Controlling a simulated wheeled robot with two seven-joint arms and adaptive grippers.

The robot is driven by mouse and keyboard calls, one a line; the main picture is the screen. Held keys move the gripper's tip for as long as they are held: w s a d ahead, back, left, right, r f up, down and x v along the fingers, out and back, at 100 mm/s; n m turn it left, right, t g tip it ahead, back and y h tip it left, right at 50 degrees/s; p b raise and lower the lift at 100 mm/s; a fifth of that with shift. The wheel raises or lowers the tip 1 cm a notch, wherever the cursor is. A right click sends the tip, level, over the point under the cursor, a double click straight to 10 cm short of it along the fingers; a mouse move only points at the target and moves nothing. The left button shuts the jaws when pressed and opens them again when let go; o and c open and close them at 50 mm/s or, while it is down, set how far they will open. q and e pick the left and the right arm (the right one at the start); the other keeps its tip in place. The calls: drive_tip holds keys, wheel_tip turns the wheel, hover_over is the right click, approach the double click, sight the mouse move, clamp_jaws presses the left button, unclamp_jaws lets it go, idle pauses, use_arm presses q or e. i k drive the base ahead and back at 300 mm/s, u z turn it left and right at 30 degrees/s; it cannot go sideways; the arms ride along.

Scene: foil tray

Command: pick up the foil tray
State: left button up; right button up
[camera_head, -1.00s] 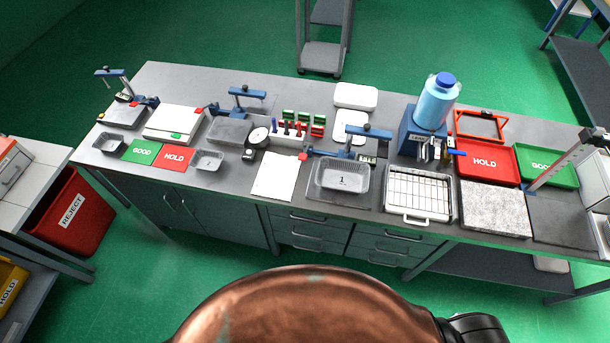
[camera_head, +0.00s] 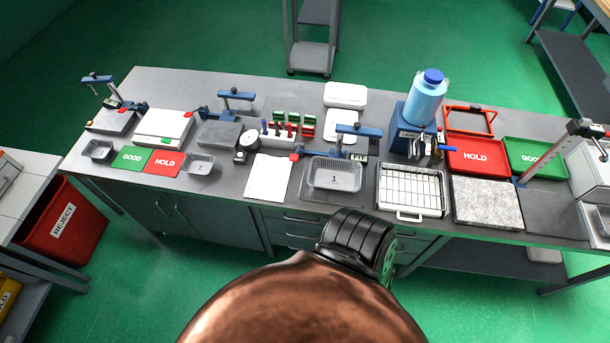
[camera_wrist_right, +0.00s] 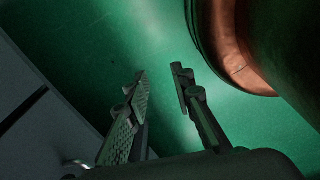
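A grey foil tray (camera_head: 318,181) with a "1" on its floor sits on a dark plate (camera_head: 308,200) at the middle front of the bench, below a blue-armed stand. My left gripper is not in view.
A wire rack in a white tray (camera_head: 411,212) and a speckled slab (camera_head: 487,203) lie right of the foil tray. A white sheet (camera_head: 268,177) lies left of it. A blue bottle (camera_head: 425,100) stands behind. My copper-coloured body covers the bottom middle.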

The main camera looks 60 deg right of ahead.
sight(330, 173)
drive_tip(key=u, duration=0.05)
drive_tip(key=i, duration=1.7)
drive_tip(key=z, duration=2.75)
